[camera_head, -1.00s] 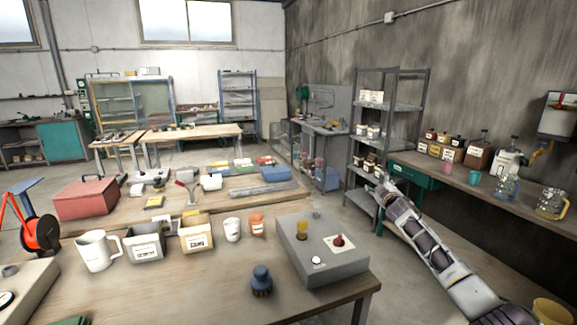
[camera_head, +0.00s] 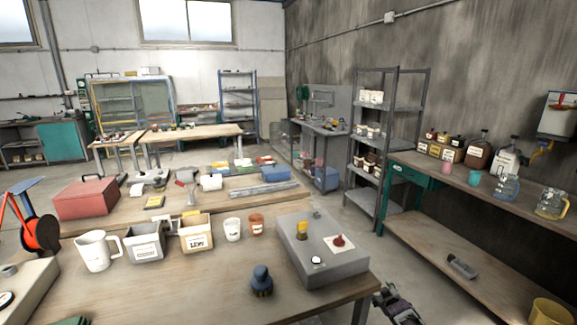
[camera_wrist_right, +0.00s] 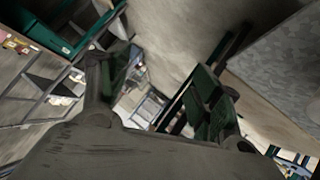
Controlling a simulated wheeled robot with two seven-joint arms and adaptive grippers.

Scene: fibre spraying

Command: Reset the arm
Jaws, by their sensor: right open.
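My right gripper (camera_head: 386,297) shows at the bottom of the head view, just right of the front table's right edge and low beside it. In the right wrist view my right gripper (camera_wrist_right: 158,90) has its two dark fingers spread wide apart, with nothing between them. Most of my right arm is below the head view's lower edge. My left arm and gripper are not in view.
The front table (camera_head: 200,297) holds a grey control box (camera_head: 345,268), a dark blue knob-like item (camera_head: 261,281), a white jug (camera_head: 97,252) and labelled bins. A wooden workbench (camera_head: 455,224) runs along the right wall. Open floor (camera_head: 350,225) lies between them.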

